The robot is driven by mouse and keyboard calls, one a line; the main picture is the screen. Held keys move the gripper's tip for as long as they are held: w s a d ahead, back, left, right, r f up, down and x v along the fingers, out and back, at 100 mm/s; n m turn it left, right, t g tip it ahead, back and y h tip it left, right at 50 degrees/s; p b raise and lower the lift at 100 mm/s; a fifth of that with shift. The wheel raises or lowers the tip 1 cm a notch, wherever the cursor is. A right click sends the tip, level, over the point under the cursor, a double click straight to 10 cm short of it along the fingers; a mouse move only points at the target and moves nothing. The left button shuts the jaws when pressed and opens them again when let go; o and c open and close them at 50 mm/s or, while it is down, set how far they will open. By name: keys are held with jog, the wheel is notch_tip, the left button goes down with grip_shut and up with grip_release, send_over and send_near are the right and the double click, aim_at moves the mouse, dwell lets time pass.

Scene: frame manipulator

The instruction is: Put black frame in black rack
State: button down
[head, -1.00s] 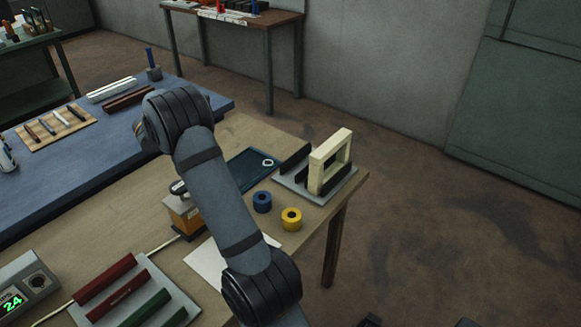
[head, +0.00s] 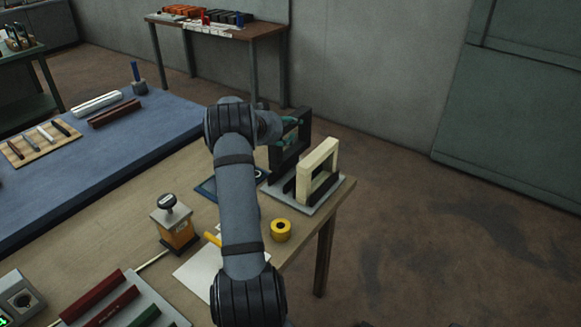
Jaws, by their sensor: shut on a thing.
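The black frame (head: 303,128) stands upright at the back of the rack plate, its lower edge close to the black rack (head: 290,185). I cannot tell whether it sits in the rack or hovers just above it. My gripper (head: 290,133) is shut on the black frame, its teal fingers partly hidden behind the frame and my arm. A cream frame (head: 330,155) stands upright in front, in its own holder on the same grey plate (head: 300,208).
A yellow roll (head: 281,230) lies in front of the plate. A dark blue tray (head: 208,188) is partly hidden behind my arm. A stamp on an orange box (head: 175,228) stands to the left. The table's right edge is near the plate.

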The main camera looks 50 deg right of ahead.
aim_at(276, 151)
jog(key=f, duration=0.4)
jog(key=shift+d+f+b, duration=0.2)
jog(key=shift+f+b, duration=0.05)
jog(key=shift+b, duration=0.05)
jog(key=shift+a+f, duration=0.1)
jog(key=shift+f, duration=1.85)
jog(key=shift+f+b, duration=0.15)
jog(key=shift+b, duration=0.15)
jog(key=c, duration=0.9)
grip_release()
jog(key=shift+s+f, duration=0.1)
jog(key=shift+r, duration=0.2)
jog(key=b+v, duration=0.1)
jog(key=v, duration=1.1)
